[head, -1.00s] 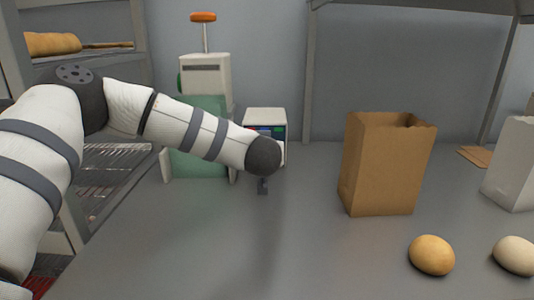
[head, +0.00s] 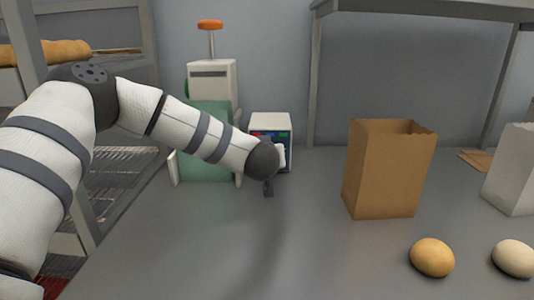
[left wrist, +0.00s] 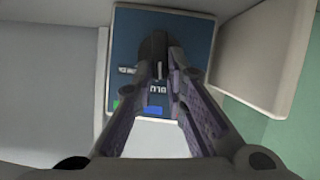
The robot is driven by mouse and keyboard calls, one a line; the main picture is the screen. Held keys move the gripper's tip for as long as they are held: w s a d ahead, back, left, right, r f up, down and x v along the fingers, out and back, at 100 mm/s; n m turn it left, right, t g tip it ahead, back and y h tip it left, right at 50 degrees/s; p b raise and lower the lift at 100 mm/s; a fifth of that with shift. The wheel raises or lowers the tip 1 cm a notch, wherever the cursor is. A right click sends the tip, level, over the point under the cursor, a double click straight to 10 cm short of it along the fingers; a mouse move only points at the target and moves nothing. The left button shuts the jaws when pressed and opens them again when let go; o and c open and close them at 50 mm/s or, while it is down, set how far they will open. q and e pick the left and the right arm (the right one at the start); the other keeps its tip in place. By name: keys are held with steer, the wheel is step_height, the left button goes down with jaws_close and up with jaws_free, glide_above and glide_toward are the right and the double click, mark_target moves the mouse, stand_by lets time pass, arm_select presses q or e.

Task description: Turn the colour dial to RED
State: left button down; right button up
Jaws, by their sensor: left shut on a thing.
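A white box (head: 271,121) with a dark blue front panel stands at the back of the counter. Its panel fills the middle of the left wrist view (left wrist: 133,50), with a green mark, a blue mark and pale lettering. The dial is mostly hidden by my fingers; a dark knob-like piece (left wrist: 152,46) shows at their tips. My left gripper (left wrist: 163,62) points at the panel, its fingertips shut on the dial. In the head view, my wrist covers most of the gripper and part of the panel. I cannot read the dial's setting. My right gripper is not in view.
A green and white machine (head: 207,140) with an orange knob stands just left of the box. A brown paper bag (head: 382,170), two round buns (head: 432,257) and a white bag (head: 514,170) are to the right. The counter's middle is clear.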

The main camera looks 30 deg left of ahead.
arm_select(q)
steer(key=shift+s+a+f+n+t+h+p, duration=0.15)
steer(key=shift+a+n+t+h, duration=0.15)
steer(key=shift+n, duration=0.3)
steer(key=shift+s+a+n+t+h+p, duration=0.1)
steer(key=shift+n+t+h+p, duration=0.1)
steer(key=shift+n+h, duration=0.3)
steer(key=n, duration=0.1)
steer(key=n+t+h, duration=0.1)
steer(key=n, duration=0.1)
steer(key=n+t, duration=0.1)
steer(key=shift+s+a+f, duration=0.15)
steer(key=shift+a+f, duration=0.1)
steer(key=shift+f, duration=0.15)
steer(key=shift+n+h, duration=0.3)
steer(key=c, duration=1.6)
jaws_free()
steer(key=v, duration=1.2)
steer(key=shift+d+f, duration=0.1)
